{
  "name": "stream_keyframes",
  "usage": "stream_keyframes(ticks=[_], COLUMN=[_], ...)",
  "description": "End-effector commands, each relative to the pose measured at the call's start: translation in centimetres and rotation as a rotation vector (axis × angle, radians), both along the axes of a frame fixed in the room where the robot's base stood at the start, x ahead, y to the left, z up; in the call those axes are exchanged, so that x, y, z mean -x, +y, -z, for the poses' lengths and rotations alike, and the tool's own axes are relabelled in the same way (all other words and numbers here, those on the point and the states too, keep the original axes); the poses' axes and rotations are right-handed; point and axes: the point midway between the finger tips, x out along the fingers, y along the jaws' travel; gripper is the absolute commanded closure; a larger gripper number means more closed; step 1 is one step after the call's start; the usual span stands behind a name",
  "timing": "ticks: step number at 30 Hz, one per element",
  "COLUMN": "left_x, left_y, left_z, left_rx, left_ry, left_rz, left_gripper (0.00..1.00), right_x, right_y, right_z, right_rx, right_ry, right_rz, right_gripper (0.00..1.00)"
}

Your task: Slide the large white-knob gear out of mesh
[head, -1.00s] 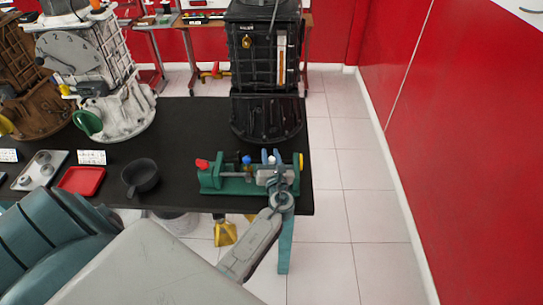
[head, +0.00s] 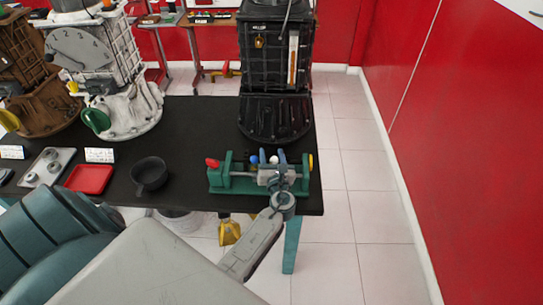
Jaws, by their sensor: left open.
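The green gear stand (head: 216,180) sits at the front right of the black table. It has a red knob (head: 212,162) at its left end, a yellow one (head: 310,162) at its right, and a small blue knob (head: 254,160) on top. The white knob (head: 274,159) stands right of the blue knob. Contact cannot be told. The gears are mostly hidden behind my gripper. My right gripper is not in view.
A black gearbox housing (head: 275,120) stands close behind the stand. A dark bowl (head: 149,174), a red tray (head: 90,179) and a grey tray with parts (head: 47,167) lie to the left. The table's front and right edges are close to the stand.

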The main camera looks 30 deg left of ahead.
Motion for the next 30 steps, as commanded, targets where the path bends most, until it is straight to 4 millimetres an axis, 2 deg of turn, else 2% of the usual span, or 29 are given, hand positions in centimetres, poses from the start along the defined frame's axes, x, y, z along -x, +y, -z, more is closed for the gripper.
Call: stream_keyframes(ticks=[4, 7, 18, 23, 30], left_x=[0.8, 2.1, 7.1, 7.9, 7.9], left_y=[-0.8, -1.9, -6.6, -7.3, -7.4], left_z=[0.3, 0.4, 0.4, 0.2, 0.0], left_rx=[0.003, 0.004, 0.003, 0.0, -0.002], left_ry=[0.0, 0.0, 0.001, 0.001, 0.001], left_rz=[0.002, 0.0, -0.002, -0.001, -0.001], left_gripper=[0.54, 0.54, 0.54, 0.54, 0.54], right_x=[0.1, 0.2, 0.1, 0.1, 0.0], right_y=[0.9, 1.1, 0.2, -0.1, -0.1], right_z=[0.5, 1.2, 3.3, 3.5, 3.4], right_rx=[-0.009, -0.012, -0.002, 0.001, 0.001], right_ry=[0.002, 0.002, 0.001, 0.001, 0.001], right_rz=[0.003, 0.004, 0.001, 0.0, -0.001], right_gripper=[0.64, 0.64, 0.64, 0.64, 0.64])
